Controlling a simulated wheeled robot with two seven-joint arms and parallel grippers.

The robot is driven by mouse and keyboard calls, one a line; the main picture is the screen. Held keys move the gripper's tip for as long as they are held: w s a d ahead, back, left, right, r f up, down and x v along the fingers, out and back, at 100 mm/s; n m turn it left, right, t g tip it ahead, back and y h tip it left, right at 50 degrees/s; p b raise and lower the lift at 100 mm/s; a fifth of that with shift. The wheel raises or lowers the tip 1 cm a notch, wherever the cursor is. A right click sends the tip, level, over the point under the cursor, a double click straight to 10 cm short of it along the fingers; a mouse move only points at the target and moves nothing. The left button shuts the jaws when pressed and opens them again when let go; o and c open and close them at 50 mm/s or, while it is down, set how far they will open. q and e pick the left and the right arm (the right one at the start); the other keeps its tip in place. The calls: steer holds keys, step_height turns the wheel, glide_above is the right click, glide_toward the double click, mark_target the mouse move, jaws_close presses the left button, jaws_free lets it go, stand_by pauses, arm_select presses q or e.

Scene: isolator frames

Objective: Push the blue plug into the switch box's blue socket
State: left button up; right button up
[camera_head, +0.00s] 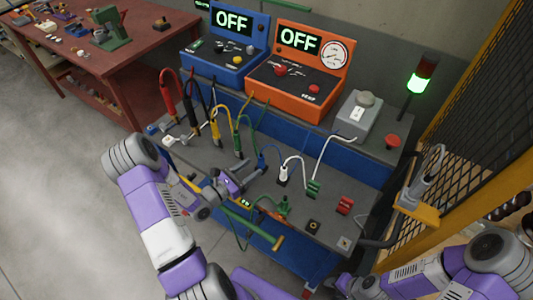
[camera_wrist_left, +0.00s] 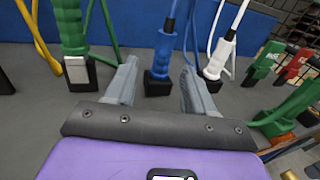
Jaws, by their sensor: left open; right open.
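The blue plug (camera_wrist_left: 166,45) stands upright with its foot in a black block (camera_wrist_left: 158,83) on the bench, its cable rising from its top. It also shows in the head view (camera_head: 262,161). My left gripper (camera_wrist_left: 158,70) is open, its fingers spread at either side of the plug's foot in the wrist view, without visible contact. It also shows in the head view (camera_head: 249,178), low over the bench. The switch box is probably the grey box (camera_head: 358,118) at the back right; no blue socket can be made out. My right gripper (camera_head: 335,284) is small and unclear at the bottom edge.
A white plug (camera_wrist_left: 218,55) stands close right of the blue one, a green plug (camera_wrist_left: 70,30) to its left. Yellow, red and black plugs stand further left. Blue and orange instruments reading OFF (camera_head: 232,20) stand behind. A yellow-framed mesh (camera_head: 460,110) bounds the right.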

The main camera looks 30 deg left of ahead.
arm_select(q)
steer(key=x, duration=0.4)
steer(key=b+x, duration=0.1)
steer(key=x, duration=0.2)
steer(key=shift+d+r, duration=0.15)
steer(key=shift+r, duration=0.1)
jaws_close()
step_height(320, 180, up, 10)
steer(key=p, duration=0.2)
steer(key=shift+p, duration=0.4)
